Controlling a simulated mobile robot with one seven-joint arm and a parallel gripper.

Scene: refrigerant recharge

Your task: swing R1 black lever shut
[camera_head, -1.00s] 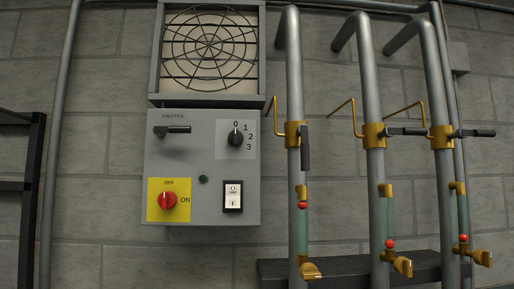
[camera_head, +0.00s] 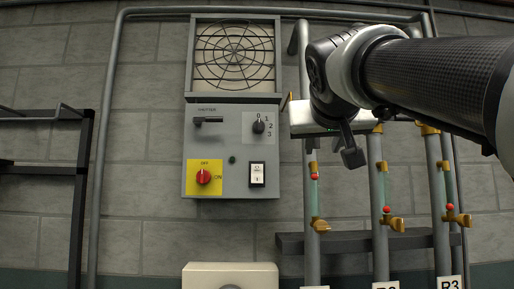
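R1 is the leftmost of three grey vertical pipes (camera_head: 313,256). Its valve and black lever are hidden behind my gripper and wrist. My gripper (camera_head: 350,150) is in front of the upper part of the R1 and R2 pipes, its dark finger pointing down between them. Whether it touches the R1 lever or is open or shut cannot be made out. Below it, the R1 sight tube with a red ball (camera_head: 315,177) and a brass tap (camera_head: 320,226) are visible.
The R2 pipe (camera_head: 381,250) and R3 pipe (camera_head: 438,240) stand close to the right, partly behind my arm. A grey control box (camera_head: 232,180) with a fan grille (camera_head: 236,57) is on the left. A dark shelf (camera_head: 290,243) runs behind the pipes. A black rack (camera_head: 80,200) stands far left.

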